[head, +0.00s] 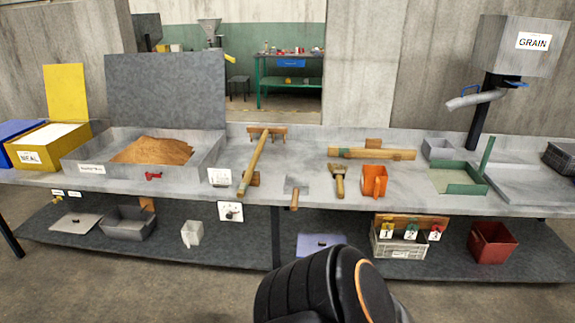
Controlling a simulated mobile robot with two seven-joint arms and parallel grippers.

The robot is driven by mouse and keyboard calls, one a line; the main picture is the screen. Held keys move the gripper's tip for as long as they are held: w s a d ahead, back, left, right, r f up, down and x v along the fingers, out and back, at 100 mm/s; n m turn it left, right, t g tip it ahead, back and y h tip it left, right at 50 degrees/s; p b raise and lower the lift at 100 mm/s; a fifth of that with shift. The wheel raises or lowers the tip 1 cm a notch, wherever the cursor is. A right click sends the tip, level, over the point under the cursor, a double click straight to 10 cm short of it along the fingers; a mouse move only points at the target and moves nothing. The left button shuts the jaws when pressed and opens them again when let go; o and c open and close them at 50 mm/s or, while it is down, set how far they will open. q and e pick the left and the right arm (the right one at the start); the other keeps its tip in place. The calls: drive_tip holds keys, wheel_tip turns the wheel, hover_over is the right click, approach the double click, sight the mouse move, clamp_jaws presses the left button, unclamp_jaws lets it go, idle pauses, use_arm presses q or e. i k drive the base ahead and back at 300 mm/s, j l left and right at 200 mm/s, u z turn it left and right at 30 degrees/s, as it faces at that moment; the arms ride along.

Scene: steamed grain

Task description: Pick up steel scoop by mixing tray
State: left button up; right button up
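The mixing tray (200,160) is a wide grey metal tray at the left of the bench, with a heap of brown grain (150,151) in it and a raised grey panel behind. To its right lies a flat grey metal tool (297,184) with a short wooden handle pointing to the front edge. It may be the steel scoop, but its shape is too small to be sure. An orange scoop-like vessel (375,181) stands farther right. Neither of my grippers is in view; only a black part of my arm shows at the bottom middle.
A long-handled wooden rake (254,160) lies just right of the tray, and a brush (338,182) lies beside the orange vessel. A wooden bar (371,153) lies behind. A yellow meal bin (45,148) is at far left, a grain hopper (515,45) at right. The lower shelf holds several containers.

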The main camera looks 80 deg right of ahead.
sight(296, 187)
drive_tip(key=z, duration=3.2)
drive_tip(key=i+l+u, duration=0.1)
drive_tip(key=i, duration=0.35)
